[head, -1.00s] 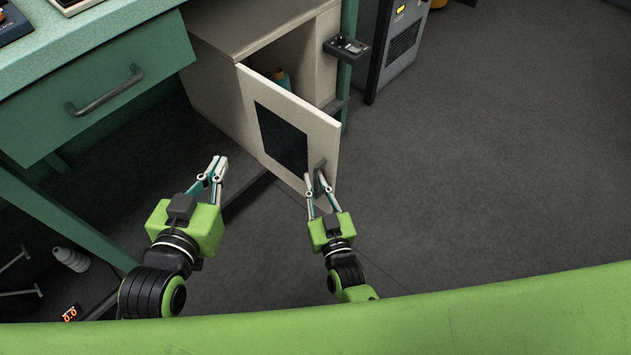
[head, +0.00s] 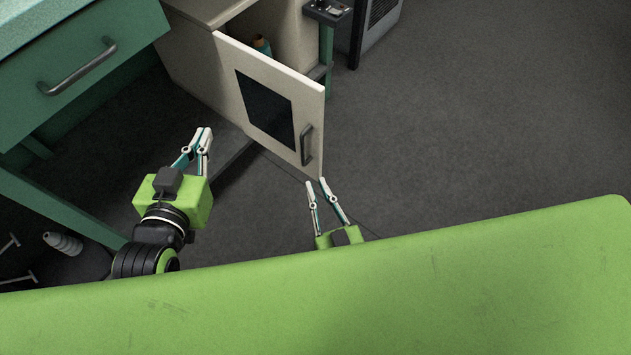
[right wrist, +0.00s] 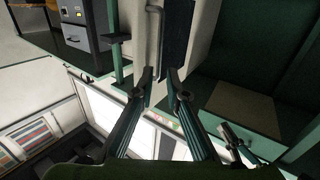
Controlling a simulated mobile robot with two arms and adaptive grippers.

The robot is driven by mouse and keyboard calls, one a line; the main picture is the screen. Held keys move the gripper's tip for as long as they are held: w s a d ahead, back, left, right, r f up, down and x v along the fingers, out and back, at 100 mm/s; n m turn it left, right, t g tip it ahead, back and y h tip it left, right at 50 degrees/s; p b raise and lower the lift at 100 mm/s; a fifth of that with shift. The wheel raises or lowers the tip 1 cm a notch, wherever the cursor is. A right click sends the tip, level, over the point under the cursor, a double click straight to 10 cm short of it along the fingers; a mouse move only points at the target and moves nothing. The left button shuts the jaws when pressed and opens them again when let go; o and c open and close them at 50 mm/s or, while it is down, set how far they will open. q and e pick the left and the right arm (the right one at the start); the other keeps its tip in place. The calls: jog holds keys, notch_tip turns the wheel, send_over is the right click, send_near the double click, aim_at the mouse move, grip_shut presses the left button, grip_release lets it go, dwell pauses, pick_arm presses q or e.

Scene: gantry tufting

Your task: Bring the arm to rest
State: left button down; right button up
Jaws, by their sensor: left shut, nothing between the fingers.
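My left gripper (head: 204,133) is shut and empty in the head view, in front of the cabinet and left of its open door. My right gripper (head: 316,182) is in the head view just below the door's lower corner, its fingers a little apart with nothing between them. In the right wrist view the right fingertips (right wrist: 160,73) also stand apart and empty, near the door handle (right wrist: 153,35). The cabinet door (head: 228,60) stands open, with its grey handle (head: 306,144) clear of the right fingers. My right arm is mostly hidden behind my green body.
The pale cabinet (head: 190,60) holds a teal-topped item (head: 262,46). A green drawer unit (head: 110,40) is at left. A grey ribbed object (head: 63,243) lies lower left. A dark machine (head: 378,25) stands at the back. The floor at right is clear.

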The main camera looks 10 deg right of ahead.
dwell(0.4)
